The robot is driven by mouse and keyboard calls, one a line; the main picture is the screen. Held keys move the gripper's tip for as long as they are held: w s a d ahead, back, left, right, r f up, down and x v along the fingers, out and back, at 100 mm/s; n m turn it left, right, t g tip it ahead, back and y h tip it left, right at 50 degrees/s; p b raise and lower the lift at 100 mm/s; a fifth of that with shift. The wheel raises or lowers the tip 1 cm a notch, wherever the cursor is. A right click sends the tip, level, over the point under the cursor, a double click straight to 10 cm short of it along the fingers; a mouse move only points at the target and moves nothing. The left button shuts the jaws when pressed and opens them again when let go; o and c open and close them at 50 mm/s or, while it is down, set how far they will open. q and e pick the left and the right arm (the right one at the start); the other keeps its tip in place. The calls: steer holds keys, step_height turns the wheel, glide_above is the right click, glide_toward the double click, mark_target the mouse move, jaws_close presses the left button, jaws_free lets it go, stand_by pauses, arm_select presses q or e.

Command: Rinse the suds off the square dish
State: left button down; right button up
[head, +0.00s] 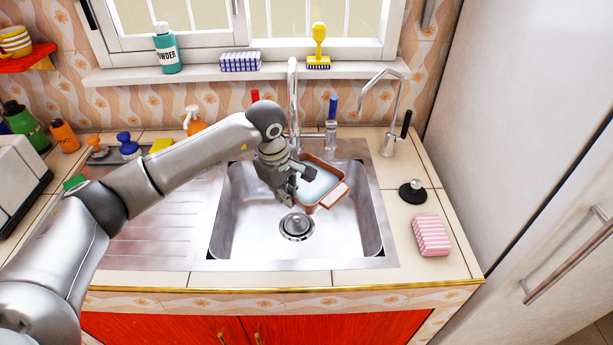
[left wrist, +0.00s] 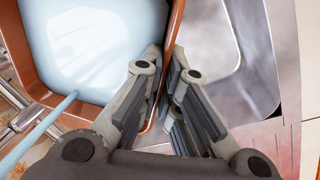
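The square dish (head: 335,194) is brown-orange with a handle tab and is held above the sink basin, below the tap. Its inside is covered by a pale blue-white layer; I cannot tell water from suds. My left gripper (head: 297,182) is shut on the dish's wall. In the left wrist view, the gripper's fingers (left wrist: 168,85) lie on both sides of the dish's rim (left wrist: 175,30). A pale blue stream of water (left wrist: 45,130) runs into the dish at the lower left of that view. My right gripper is not in view.
The metal sink (head: 240,235) has a drain (head: 296,226) and a main tap (head: 292,90). A pink striped sponge (head: 431,235) and a black stopper (head: 412,192) lie on the right counter. A second thin tap (head: 388,140) stands at the back right. Bottles line the left.

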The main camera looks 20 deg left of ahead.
arm_select(q)
steer(key=shift+s+d+r, duration=0.1)
steer(key=shift+s+d, duration=0.15)
steer(key=shift+s, duration=0.6)
steer(key=shift+s+d, duration=0.3)
steer(key=shift+s, duration=0.6)
steer(key=shift+s+d+r, duration=0.1)
steer(key=shift+s+d, duration=0.15)
steer(key=shift+s, duration=0.6)
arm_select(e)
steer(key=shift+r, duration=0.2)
arm_select(q)
steer(key=s+d+r+p, duration=0.1)
steer(key=s+r+p, duration=0.1)
steer(key=s+r, duration=0.2)
steer(key=shift+s+d, duration=0.15)
steer(key=shift+s, duration=0.3)
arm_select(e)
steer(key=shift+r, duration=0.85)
